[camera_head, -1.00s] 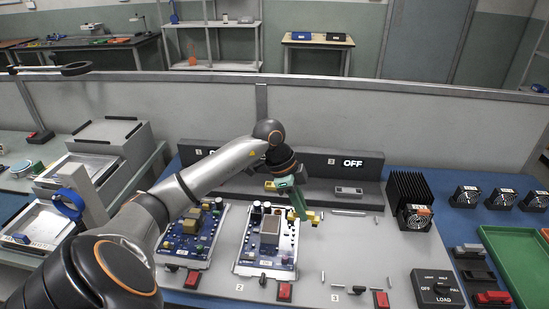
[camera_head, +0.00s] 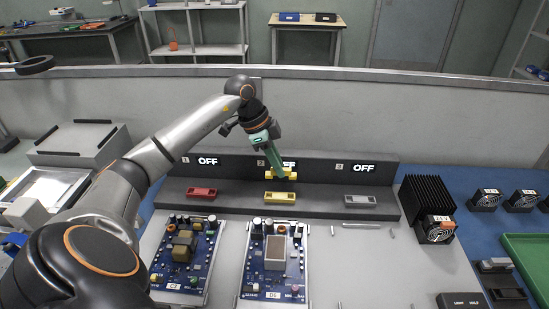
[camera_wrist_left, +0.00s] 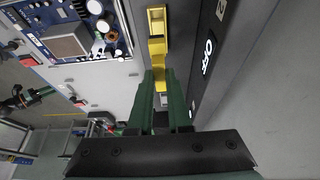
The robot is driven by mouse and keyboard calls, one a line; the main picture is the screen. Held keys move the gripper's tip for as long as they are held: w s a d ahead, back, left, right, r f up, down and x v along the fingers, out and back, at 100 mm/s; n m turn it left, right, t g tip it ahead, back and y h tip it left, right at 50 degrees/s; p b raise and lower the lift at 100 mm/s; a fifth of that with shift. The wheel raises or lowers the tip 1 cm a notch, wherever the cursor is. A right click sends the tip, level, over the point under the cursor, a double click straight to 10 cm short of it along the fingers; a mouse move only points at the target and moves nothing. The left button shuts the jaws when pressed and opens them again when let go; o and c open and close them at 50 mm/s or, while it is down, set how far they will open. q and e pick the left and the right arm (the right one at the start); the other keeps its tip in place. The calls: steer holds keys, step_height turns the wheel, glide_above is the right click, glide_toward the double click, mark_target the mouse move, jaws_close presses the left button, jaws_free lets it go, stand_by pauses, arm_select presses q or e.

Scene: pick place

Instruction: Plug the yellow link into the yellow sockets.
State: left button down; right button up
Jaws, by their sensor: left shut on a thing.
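The yellow link (camera_head: 283,173) is held at the tips of my left gripper (camera_head: 276,165), above and behind the yellow sockets (camera_head: 280,198) as the head view shows them. The sockets are a yellow block on the dark ledge, between a red and a grey block. In the left wrist view the link (camera_wrist_left: 158,62) sits between the green fingers (camera_wrist_left: 160,90), and the yellow socket block (camera_wrist_left: 157,20) shows just beyond it. Whether link and sockets touch cannot be told.
The red socket block (camera_head: 201,193) and grey socket block (camera_head: 360,200) flank the yellow one. OFF displays line the dark panel behind. Circuit boards (camera_head: 185,262) lie in front, and a black heatsink (camera_head: 428,205) stands at the right. A green tray (camera_head: 525,255) is farther right.

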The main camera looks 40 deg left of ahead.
arm_select(q)
steer(key=shift+a+f, duration=0.1)
arm_select(e)
steer(key=shift+f, duration=0.15)
arm_select(q)
steer(key=shift+f+b, duration=0.45)
steer(key=shift+b, duration=0.25)
steer(key=shift+f+b, duration=0.35)
step_height(320, 180, down, 2)
steer(key=b, duration=0.3)
steer(key=shift+f, duration=0.7)
arm_select(e)
steer(key=a+f, duration=0.1)
steer(key=w+a+f, duration=0.1)
steer(key=shift+w+a+f+y, duration=0.1)
steer(key=shift+w+a+y, duration=0.1)
steer(key=shift+a+y, duration=0.2)
arm_select(q)
steer(key=shift+r+p, duration=0.1)
steer(key=shift+p, duration=0.25)
arm_select(e)
steer(key=shift+s+d, duration=0.1)
steer(key=shift+d, duration=0.05)
arm_select(q)
steer(key=shift+p, duration=0.3)
arm_select(e)
steer(key=shift+r, duration=0.35)
